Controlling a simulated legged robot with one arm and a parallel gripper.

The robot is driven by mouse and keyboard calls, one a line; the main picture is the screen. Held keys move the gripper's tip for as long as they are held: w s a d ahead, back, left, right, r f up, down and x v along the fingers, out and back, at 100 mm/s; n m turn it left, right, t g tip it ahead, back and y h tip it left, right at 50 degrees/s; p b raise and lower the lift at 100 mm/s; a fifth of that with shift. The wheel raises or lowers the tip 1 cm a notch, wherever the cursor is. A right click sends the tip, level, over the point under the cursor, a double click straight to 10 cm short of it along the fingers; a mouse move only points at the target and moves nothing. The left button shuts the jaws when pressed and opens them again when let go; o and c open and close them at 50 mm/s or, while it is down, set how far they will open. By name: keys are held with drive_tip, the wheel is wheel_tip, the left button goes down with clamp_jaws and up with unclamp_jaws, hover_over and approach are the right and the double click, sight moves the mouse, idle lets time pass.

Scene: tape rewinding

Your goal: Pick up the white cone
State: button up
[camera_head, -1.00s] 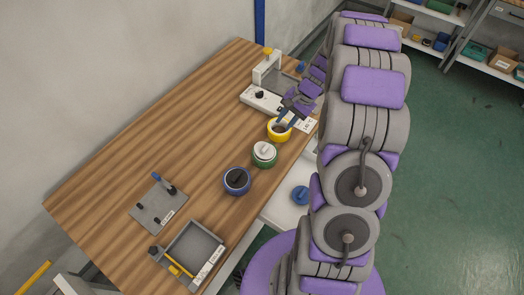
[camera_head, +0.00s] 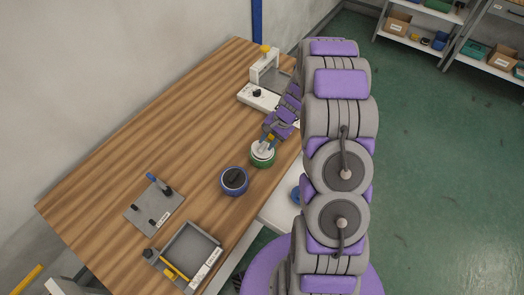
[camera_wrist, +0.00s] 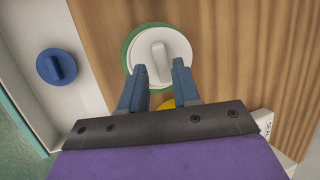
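The white cone (camera_head: 260,154) appears as a round white piece with a raised bar-like grip, seated in a green ring-shaped holder (camera_head: 262,163) near the table's right edge. In the wrist view the white cone (camera_wrist: 177,40) and its green rim (camera_wrist: 128,52) lie just beyond my fingertips. My gripper (camera_head: 267,144) is over it; in the wrist view my gripper (camera_wrist: 159,70) has its two blue fingers apart, roughly lined up with the grip's near end.
A dark blue round container (camera_head: 234,181) stands left of the cone. A yellow piece (camera_wrist: 167,104) lies behind my fingers. A grey tray (camera_head: 190,247), a peg plate (camera_head: 155,207) and a white machine (camera_head: 262,95) are on the wooden table (camera_head: 150,140). A blue knobbed piece (camera_wrist: 57,66) sits on a white surface.

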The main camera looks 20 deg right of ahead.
drive_tip(key=x, duration=0.2)
drive_tip(key=shift+a+f, duration=0.2)
drive_tip(key=shift+c, duration=0.2)
clamp_jaws()
drive_tip(key=shift+r, duration=0.15)
